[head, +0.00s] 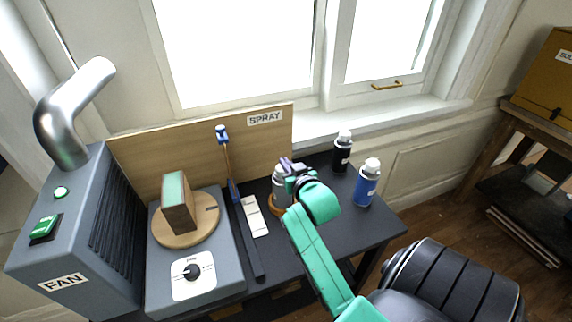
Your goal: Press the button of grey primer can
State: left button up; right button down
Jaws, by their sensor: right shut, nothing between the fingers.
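The grey primer can (279,184) stands upright on the dark table, in a round orange-brown base, in front of the wooden board. My right gripper (287,163) is shut and empty, with its fingertips at the top of this can. The gripper and wrist hide the can's button and part of its right side. I cannot tell whether the fingertips touch the button. My left gripper is not in view.
A black can (342,156) and a blue can (366,186) stand to the right. On the left are a fan unit (62,236) and a turntable (206,217) bearing a block (179,207).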

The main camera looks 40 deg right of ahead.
jog(key=shift+f, duration=0.55)
jog(key=shift+a, duration=0.1)
